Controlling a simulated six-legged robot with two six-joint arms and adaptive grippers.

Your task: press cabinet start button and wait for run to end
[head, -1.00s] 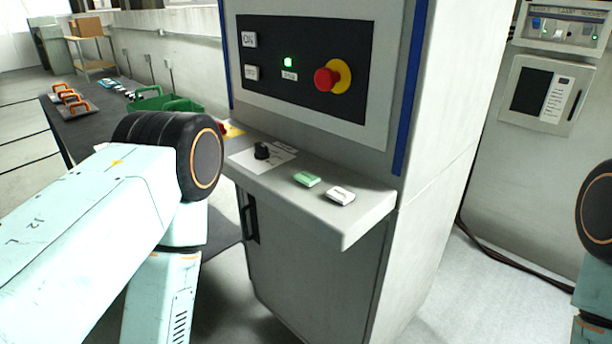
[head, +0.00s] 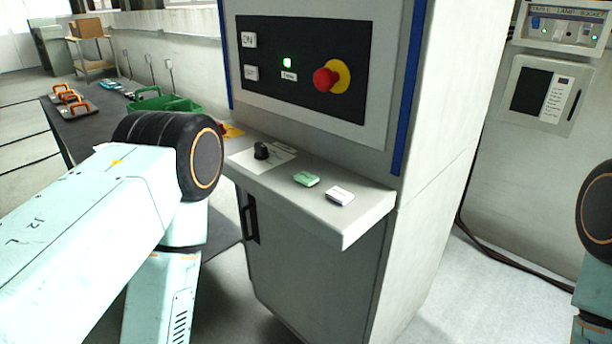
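The grey cabinet (head: 317,271) stands in the middle. Its black upper panel (head: 318,32) has ON and OFF labels at left, a lit green lamp (head: 287,62) and a red mushroom button (head: 325,79) on a yellow base. The sloped ledge (head: 350,221) below bears a black knob (head: 261,151), a green button (head: 306,179) and a white button (head: 340,195). Which button is start is too small to read. My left arm covers the lower left and my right arm shows at the right edge. Neither gripper is in view.
A dark bench (head: 88,136) at left holds orange-handled tools (head: 75,103) and a green bin (head: 170,104). A second grey cabinet (head: 512,190) stands at right. A dark cable (head: 505,275) lies on the floor between the cabinets.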

